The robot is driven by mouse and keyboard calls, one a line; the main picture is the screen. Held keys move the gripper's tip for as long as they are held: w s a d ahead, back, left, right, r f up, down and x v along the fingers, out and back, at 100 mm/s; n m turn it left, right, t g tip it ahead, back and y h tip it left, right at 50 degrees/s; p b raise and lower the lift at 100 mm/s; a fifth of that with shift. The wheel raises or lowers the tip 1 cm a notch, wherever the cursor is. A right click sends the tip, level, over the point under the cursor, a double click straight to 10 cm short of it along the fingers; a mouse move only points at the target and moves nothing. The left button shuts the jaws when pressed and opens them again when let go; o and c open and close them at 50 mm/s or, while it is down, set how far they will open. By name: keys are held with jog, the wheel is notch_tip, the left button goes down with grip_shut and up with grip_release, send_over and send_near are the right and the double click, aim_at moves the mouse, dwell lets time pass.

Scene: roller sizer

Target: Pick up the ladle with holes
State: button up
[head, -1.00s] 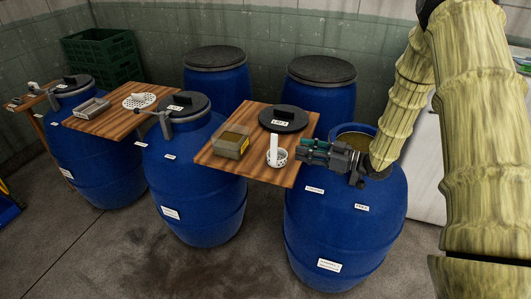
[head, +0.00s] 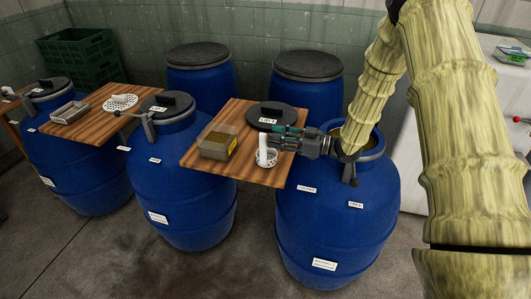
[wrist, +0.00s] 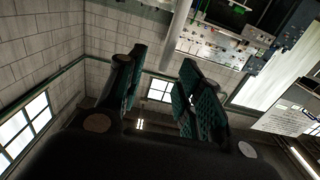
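The ladle with holes is a small white perforated cup (head: 266,158) with a thick white upright handle. It stands on the front right part of a wooden board in the head view. My gripper (head: 280,138) reaches in from the right at handle height, its green fingertips close beside the handle. Contact with the handle cannot be told. In the wrist view my gripper (wrist: 160,88) is open, with its two green finger pads apart. A pale upright bar shows above the fingers there; I cannot tell whether it is the handle.
The wooden board (head: 200,160) also bears a transparent box (head: 216,145) and a black lid (head: 277,115). An open blue barrel (head: 335,220) stands below my arm. Another board (head: 105,92) to the left holds a white perforated disc (head: 120,102) and a grey tray (head: 69,112).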

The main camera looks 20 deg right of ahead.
aim_at(263, 133)
jog(key=p+x, duration=0.2)
jog(key=x, duration=0.3)
jog(key=shift+s+a+r, duration=0.1)
jog(key=shift+s, duration=0.1)
grip_shut()
